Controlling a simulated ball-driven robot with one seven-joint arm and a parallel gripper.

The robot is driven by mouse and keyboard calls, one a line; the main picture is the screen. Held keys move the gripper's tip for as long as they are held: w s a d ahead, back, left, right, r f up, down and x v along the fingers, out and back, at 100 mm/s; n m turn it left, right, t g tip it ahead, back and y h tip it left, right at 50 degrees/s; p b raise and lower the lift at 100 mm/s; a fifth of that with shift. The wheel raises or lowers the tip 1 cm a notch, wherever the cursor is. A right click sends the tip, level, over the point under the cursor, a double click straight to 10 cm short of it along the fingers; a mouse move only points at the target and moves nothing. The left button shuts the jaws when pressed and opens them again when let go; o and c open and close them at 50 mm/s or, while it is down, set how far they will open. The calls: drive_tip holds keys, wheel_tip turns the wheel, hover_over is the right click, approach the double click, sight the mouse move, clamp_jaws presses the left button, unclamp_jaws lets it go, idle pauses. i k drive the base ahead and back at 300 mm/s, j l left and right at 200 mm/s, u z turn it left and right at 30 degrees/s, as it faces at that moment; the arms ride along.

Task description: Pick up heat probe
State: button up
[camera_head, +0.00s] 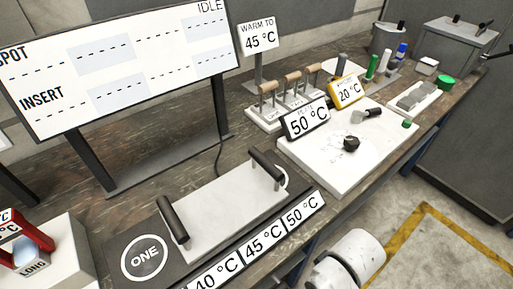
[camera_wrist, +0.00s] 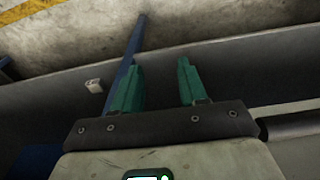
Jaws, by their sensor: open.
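I cannot tell for sure which thing is the heat probe. A small grey tool with a dark handle (camera_head: 367,114) lies on the white plate (camera_head: 345,170) at the right of the bench. Several wooden-handled tools (camera_head: 292,82) stand upright in a pale rack (camera_head: 262,121) behind that plate. My gripper (camera_wrist: 160,65) is in the wrist view, its two teal fingers apart with nothing between them. It faces the floor and a long grey panel, away from the tools. The gripper does not show in the head view.
A pale block with two black handles (camera_head: 230,209) sits at the front. A large board (camera_head: 120,65) stands behind. The floor (camera_head: 440,215) at right is clear.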

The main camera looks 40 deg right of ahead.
sight(342, 59)
drive_tip(key=k+l, duration=0.1)
drive_tip(key=l, duration=0.9)
drive_tip(key=k+l, duration=0.15)
drive_tip(key=l, duration=0.3)
